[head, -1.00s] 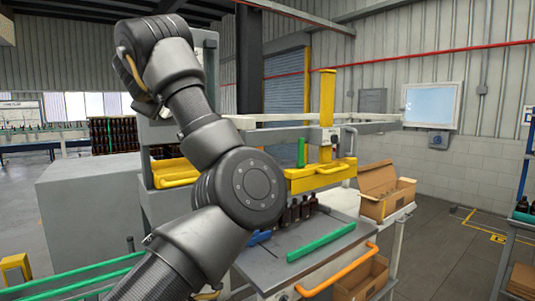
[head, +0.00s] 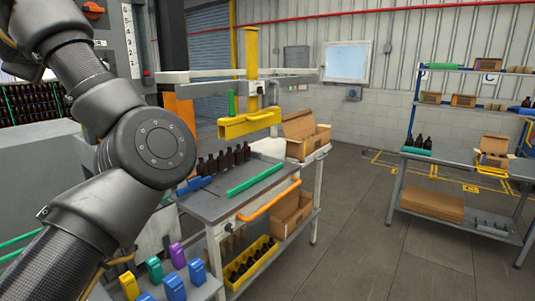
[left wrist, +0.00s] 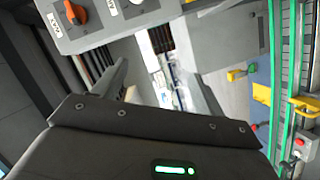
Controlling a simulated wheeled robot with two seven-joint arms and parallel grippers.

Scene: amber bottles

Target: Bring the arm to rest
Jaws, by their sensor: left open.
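My left arm (head: 145,148) fills the left side of the head view, bent at a round black elbow joint. Its forearm rises to the upper left and leaves the picture, so the gripper is not seen there. In the left wrist view the dark body of my left gripper (left wrist: 160,100) spans the bottom, with a small green light on it. It is open, and I see nothing held in it. It hangs in the air near a grey control panel (left wrist: 110,22) with an orange knob. My right gripper is in neither view.
A grey workbench (head: 225,205) carries a row of amber bottles (head: 222,160) and a green bar (head: 256,178). A yellow-barred frame (head: 250,123) stands behind it. Coloured holders (head: 172,285) sit below the arm. A shelf table (head: 445,155) is at right; the floor between (head: 345,215) is clear.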

